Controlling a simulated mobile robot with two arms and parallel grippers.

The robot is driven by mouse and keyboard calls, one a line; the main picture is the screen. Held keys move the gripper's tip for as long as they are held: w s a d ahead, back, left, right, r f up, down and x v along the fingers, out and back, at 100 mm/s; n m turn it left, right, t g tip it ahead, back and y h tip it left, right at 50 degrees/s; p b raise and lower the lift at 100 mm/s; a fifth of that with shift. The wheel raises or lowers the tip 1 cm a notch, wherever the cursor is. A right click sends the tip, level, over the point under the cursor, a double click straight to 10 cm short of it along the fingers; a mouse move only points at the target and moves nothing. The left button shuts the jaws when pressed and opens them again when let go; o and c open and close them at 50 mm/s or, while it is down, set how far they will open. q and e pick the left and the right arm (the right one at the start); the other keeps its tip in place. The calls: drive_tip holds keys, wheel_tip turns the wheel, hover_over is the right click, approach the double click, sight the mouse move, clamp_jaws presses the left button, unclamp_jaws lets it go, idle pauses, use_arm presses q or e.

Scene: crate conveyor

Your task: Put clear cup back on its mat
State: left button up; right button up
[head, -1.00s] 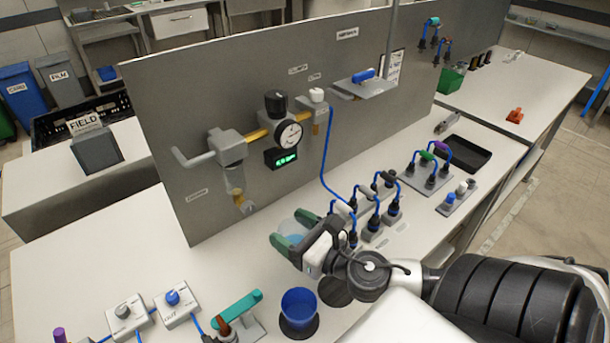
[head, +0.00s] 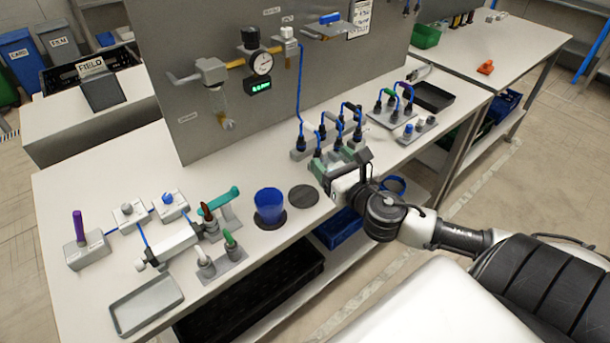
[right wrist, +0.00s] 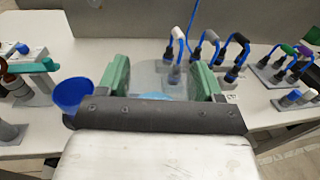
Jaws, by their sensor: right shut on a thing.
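The clear cup (right wrist: 152,80) is see-through and sits between the green fingers of my right gripper (right wrist: 160,84) in the right wrist view. My right gripper (head: 340,165) is shut on it and is over the front part of the bench, in front of the row of blue-hosed fittings. In the head view the cup is hard to make out between the fingers. An empty dark round mat (head: 303,197) lies just left of my right gripper. A blue cup (head: 270,203) stands upright on another dark mat (head: 271,223), farther left. My left gripper is not in view.
Blue-hosed fittings (head: 326,135) stand right behind my right gripper. A grey panel (head: 172,90) with a gauge (head: 262,63) rises at the back. A teal-handled fixture (head: 225,203) is left of the blue cup. A grey tray (head: 146,303) lies at the front left.

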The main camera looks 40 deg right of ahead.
drive_tip(key=w+a+f, duration=0.1)
drive_tip(key=w, duration=0.1)
drive_tip(key=w+a+f, duration=0.1)
drive_tip(key=w+f, duration=0.1)
drive_tip(key=w, duration=0.1)
drive_tip(key=w+a+f, duration=0.1)
drive_tip(key=w, duration=0.1)
drive_tip(key=shift+w+f, duration=0.15)
drive_tip(key=shift+f, duration=0.2)
wheel_tip(320, 180, down, 3)
drive_tip(key=shift+f+b, duration=0.2)
drive_tip(key=shift+b, duration=0.4)
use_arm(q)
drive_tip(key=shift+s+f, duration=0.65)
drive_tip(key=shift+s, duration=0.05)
use_arm(e)
drive_tip(key=shift+f, duration=0.3)
drive_tip(key=shift+f, duration=0.1)
drive_tip(key=o, duration=0.9)
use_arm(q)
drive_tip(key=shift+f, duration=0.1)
use_arm(e)
drive_tip(key=shift+o, duration=0.2)
